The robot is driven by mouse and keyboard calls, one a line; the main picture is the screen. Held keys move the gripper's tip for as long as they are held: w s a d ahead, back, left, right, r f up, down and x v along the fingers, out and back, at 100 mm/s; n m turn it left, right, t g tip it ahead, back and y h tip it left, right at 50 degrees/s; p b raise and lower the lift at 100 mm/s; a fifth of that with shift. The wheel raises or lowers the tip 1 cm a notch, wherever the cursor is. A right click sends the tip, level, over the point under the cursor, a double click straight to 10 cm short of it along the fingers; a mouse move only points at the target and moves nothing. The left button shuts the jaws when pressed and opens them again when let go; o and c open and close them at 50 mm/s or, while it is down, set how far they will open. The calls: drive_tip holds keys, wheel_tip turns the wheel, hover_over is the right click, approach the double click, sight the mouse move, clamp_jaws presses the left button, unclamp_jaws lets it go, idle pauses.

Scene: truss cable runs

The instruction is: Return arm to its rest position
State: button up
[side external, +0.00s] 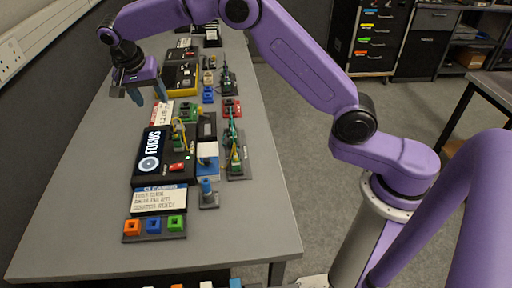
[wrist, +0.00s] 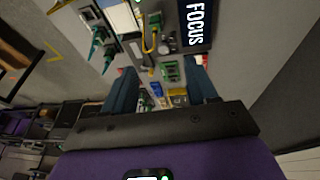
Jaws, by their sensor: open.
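My purple arm reaches over the grey table (side external: 80,210) from the right. My gripper (side external: 149,97) hangs above the table's left side, over the area behind the black FOCUS box (side external: 150,150). Its two blue-grey fingers are apart with nothing between them. In the wrist view the fingers of my gripper (wrist: 164,92) stand wide apart, and the FOCUS box (wrist: 198,22) shows beyond them at the top right. The gripper is clear of the parts on the table.
A yellow-and-black case (side external: 181,78) lies farther back. Green connectors on a dark strip (side external: 234,135) run along the right side. A tray with orange, blue and green blocks (side external: 154,226) sits at the front. A wall with sockets (side external: 10,58) stands left. The table's front left is bare.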

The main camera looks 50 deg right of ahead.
drive_tip(key=s+r+n+y, duration=0.1)
drive_tip(key=s+r+n, duration=0.1)
drive_tip(key=s+n, duration=0.65)
drive_tip(key=s+r+n+y, duration=0.1)
drive_tip(key=s+r+n, duration=0.15)
drive_tip(key=s, duration=1.05)
drive_tip(key=s+d+f+n, duration=0.1)
drive_tip(key=s+d+n, duration=0.2)
drive_tip(key=s, duration=0.4)
drive_tip(key=s+d+f+n+g+y, duration=0.1)
drive_tip(key=s+d+f+n, duration=0.1)
drive_tip(key=s+d+n, duration=0.2)
drive_tip(key=s+d+f+n, duration=0.1)
drive_tip(key=s+d+n, duration=0.3)
drive_tip(key=s, duration=0.6)
drive_tip(key=shift+s+d+f+y, duration=0.3)
drive_tip(key=shift+d+f, duration=0.05)
drive_tip(key=shift+d, duration=0.25)
drive_tip(key=shift+w, duration=0.1)
